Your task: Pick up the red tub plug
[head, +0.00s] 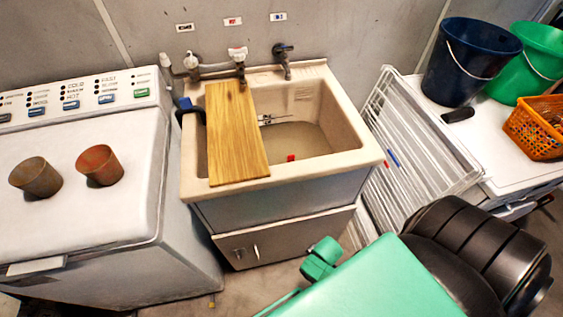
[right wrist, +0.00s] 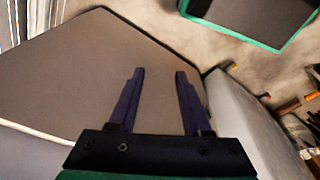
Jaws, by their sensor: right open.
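The red tub plug (head: 291,158) is a small red piece in the basin of the laundry sink (head: 345,160), just right of the wooden board (head: 236,135) that lies across the sink's left part. The plug is too small to make out in detail. My right gripper (right wrist: 158,74) shows in the right wrist view, with its two dark fingers apart and nothing between them. It faces a plain grey-brown surface, and the plug is not in that view. In the head view my right arm is at the lower right, away from the sink. My left gripper is not in view.
Taps (head: 238,60) stand along the sink's back edge. A washing machine (head: 90,215) with two cups is on the left. A white wire rack (head: 420,140) leans right of the sink. Buckets (head: 470,65) and an orange basket (head: 535,130) stand at the far right.

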